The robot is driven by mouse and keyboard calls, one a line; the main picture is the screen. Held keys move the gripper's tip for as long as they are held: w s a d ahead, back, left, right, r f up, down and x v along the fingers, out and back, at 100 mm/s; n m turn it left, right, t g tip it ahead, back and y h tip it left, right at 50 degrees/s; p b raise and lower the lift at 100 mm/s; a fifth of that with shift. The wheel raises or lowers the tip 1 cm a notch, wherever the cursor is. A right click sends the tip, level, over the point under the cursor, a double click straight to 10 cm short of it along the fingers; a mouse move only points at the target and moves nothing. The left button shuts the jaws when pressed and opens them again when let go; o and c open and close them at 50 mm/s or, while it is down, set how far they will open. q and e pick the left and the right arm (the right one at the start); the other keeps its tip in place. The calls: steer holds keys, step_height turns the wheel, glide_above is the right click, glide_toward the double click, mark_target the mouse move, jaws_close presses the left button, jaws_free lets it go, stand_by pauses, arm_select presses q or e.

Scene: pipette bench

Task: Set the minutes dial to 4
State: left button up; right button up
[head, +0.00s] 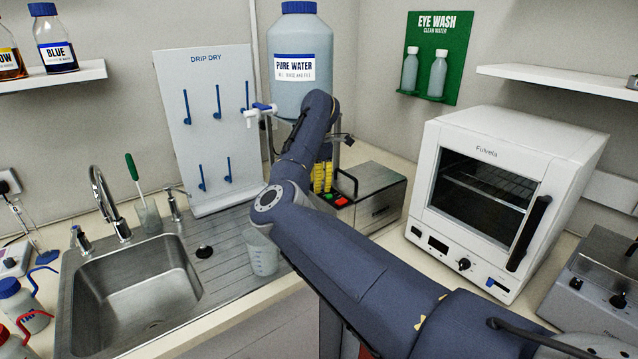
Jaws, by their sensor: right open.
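A white oven (500,190) marked "Fulvela" stands right of centre with its door shut. Its lower panel has a small display (437,244) and a round black dial (464,264). A grey device (600,285) at the right edge carries black knobs (618,300). I cannot read which dial is for minutes, or any setting. My right arm crosses the middle from the lower right and bends up. Its open gripper (340,138) is near the water tank, left of the oven and away from the dials, mostly hidden behind my arm. My left gripper is out of view.
The "PURE WATER" tank (300,92) stands at the back. A steel box (372,195) with red and green buttons sits behind my arm. A beaker (262,255) stands near the sink (135,290). A drip rack (208,130) is behind it.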

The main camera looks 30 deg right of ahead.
steer(key=shift+c, duration=0.5)
jaws_close()
steer(key=shift+m, duration=0.8)
steer(key=shift+o, duration=0.5)
jaws_free()
